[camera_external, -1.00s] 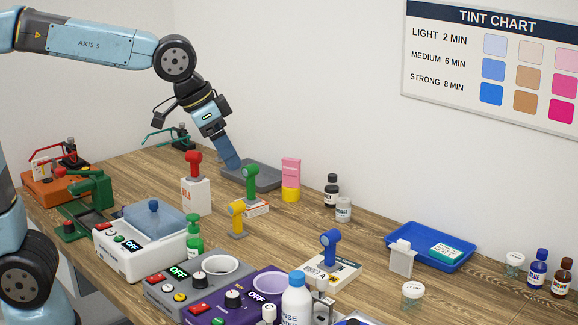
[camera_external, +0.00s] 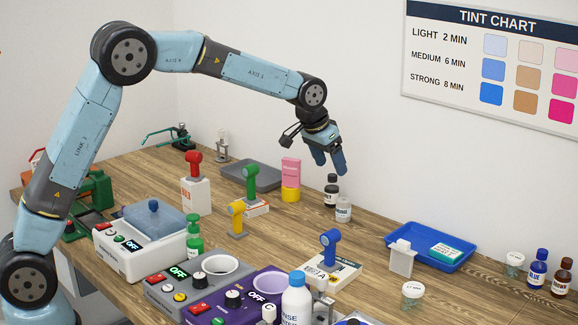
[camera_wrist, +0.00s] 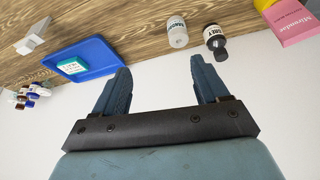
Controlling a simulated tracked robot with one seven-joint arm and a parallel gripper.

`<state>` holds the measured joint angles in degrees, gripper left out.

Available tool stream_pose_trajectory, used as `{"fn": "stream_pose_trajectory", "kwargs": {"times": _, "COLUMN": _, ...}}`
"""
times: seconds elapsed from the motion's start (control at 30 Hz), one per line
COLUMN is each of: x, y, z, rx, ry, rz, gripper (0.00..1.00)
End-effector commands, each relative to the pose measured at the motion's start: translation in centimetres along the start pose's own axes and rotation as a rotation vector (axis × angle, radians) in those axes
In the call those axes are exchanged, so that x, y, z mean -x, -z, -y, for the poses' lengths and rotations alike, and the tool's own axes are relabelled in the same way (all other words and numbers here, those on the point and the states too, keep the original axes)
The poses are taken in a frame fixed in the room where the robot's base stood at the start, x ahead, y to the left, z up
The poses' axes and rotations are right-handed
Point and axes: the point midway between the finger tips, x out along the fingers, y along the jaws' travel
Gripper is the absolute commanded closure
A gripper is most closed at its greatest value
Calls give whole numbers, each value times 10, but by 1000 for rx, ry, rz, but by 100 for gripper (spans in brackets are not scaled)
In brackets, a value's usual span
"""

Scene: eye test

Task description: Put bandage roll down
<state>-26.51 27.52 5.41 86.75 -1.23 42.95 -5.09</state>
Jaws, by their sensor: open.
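My gripper (camera_external: 330,164) is open with nothing between its fingers. It hangs in the air above the back of the table, near a grey-capped bottle and a black-capped bottle. In the wrist view my gripper (camera_wrist: 160,72) also shows its two blue fingers spread apart and empty. I cannot pick out anything that is surely a bandage roll.
The grey tray (camera_external: 266,181) at the back looks empty. The blue tray (camera_external: 400,246) at the right holds a teal box (camera_external: 445,250). The black-capped bottle (camera_external: 331,190) and grey-capped bottle (camera_external: 343,211) stand at the back. Coloured stands and machines crowd the front left.

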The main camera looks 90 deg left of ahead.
Motion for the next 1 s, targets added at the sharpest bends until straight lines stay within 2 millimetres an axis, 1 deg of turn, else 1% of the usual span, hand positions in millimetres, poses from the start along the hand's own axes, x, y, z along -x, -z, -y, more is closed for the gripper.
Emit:
{"fn": "stream_pose_trajectory", "kwargs": {"times": 0.03, "x": -18, "y": 7, "z": 9, "rx": 13, "ry": 9, "rz": 5, "gripper": 26}}
{"fn": "stream_pose_trajectory", "kwargs": {"times": 0.1, "x": -34, "y": 14, "z": 20, "rx": 28, "ry": 18, "rz": 6, "gripper": 26}}
{"fn": "stream_pose_trajectory", "kwargs": {"times": 0.2, "x": -51, "y": 22, "z": 30, "rx": 41, "ry": 26, "rz": 7, "gripper": 26}}
{"fn": "stream_pose_trajectory", "kwargs": {"times": 0.3, "x": -60, "y": 25, "z": 35, "rx": 49, "ry": 31, "rz": 8, "gripper": 26}}
{"fn": "stream_pose_trajectory", "kwargs": {"times": 0.47, "x": -75, "y": 26, "z": 38, "rx": 51, "ry": 33, "rz": 9, "gripper": 26}}
{"fn": "stream_pose_trajectory", "kwargs": {"times": 0.8, "x": -131, "y": 25, "z": 39, "rx": 50, "ry": 33, "rz": 9, "gripper": 26}}
{"fn": "stream_pose_trajectory", "kwargs": {"times": 0.9, "x": -142, "y": 25, "z": 39, "rx": 50, "ry": 33, "rz": 8, "gripper": 26}}
{"fn": "stream_pose_trajectory", "kwargs": {"times": 1.0, "x": -146, "y": 25, "z": 39, "rx": 50, "ry": 32, "rz": 7, "gripper": 26}}
